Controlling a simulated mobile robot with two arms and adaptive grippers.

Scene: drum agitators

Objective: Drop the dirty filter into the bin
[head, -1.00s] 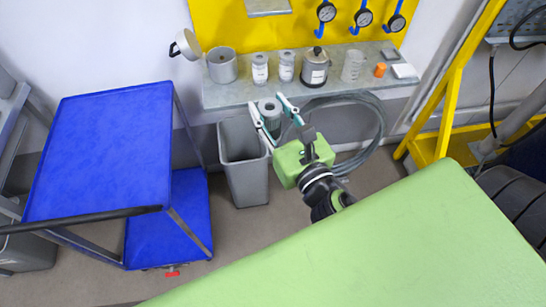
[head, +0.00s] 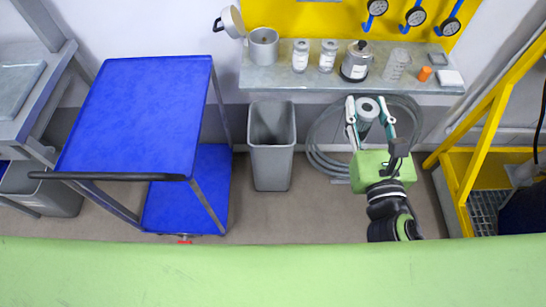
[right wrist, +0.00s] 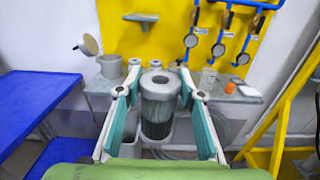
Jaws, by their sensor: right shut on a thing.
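My right gripper (head: 369,122) is shut on the dirty filter (head: 367,108), a grey cylinder with a hole in its top. In the right wrist view the filter (right wrist: 157,100) stands upright between the two fingers, with a dark band below its grey top. The bin (head: 271,150) is an open grey container on the floor, left of my right gripper in the head view and apart from the filter. In the right wrist view the filter hides part of what is behind it. My left gripper is not in view.
A blue cart (head: 140,115) stands left of the bin. A coiled hose (head: 324,150) lies behind my right gripper. A yellow frame (head: 490,130) stands at the right.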

